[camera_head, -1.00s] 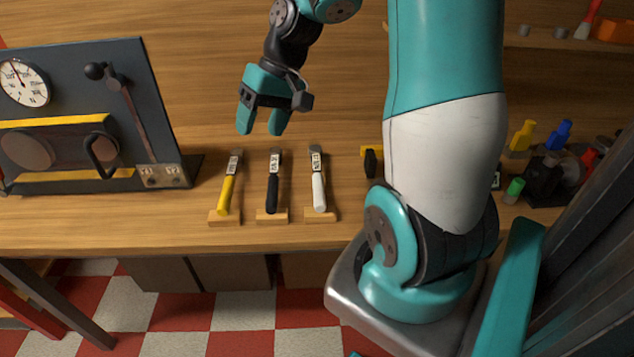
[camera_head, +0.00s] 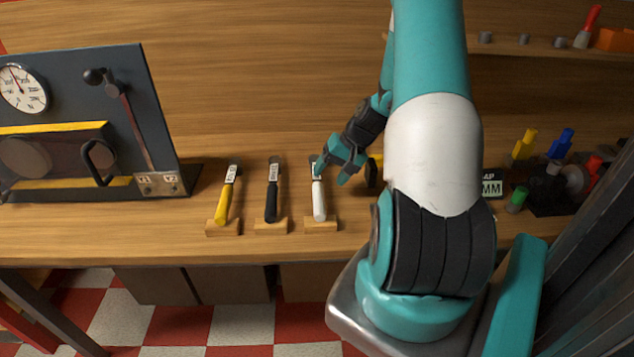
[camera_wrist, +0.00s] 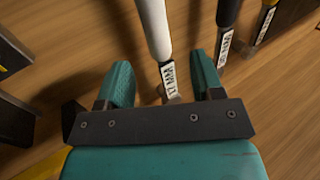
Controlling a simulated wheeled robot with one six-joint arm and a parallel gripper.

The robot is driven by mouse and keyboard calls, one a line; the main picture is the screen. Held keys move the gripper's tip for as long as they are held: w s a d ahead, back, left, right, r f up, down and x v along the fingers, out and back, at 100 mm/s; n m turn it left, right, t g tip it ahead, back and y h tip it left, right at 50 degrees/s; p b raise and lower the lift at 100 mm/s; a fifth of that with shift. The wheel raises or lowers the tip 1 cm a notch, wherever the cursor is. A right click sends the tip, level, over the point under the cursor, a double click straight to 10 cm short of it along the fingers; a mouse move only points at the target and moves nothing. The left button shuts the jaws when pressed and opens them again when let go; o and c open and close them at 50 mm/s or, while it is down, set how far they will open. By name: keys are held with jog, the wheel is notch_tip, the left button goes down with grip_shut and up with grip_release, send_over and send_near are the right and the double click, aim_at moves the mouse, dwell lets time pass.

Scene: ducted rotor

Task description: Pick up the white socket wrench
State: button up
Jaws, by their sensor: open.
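The white socket wrench (camera_head: 319,202) lies on its wooden block on the bench, the rightmost of three wrenches. In the wrist view its white handle (camera_wrist: 154,28) runs from the top edge down to a label, between my fingers. My gripper (camera_head: 332,172) is at the labelled far end of this wrench. In the wrist view my gripper (camera_wrist: 162,82) has its two teal fingers apart, one on each side of the wrench, with gaps on both sides. The wrench's head is partly hidden by the gripper's dark crossbar.
A black wrench (camera_head: 272,203) and a yellow wrench (camera_head: 224,206) lie to the left on their own blocks. A dark panel with a gauge (camera_head: 22,88) stands at the left. A yellow and black item (camera_head: 372,172) is close to the right of my gripper.

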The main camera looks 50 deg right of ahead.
aim_at(320, 187)
jog(key=x, duration=0.2)
jog(key=p+x, duration=0.1)
jog(key=x, duration=0.4)
jog(key=shift+w+d+f+p, duration=0.1)
jog(key=shift+d+f+p, duration=0.15)
jog(key=shift+p, duration=0.15)
jog(key=shift+r, duration=0.1)
jog(key=c, duration=1.1)
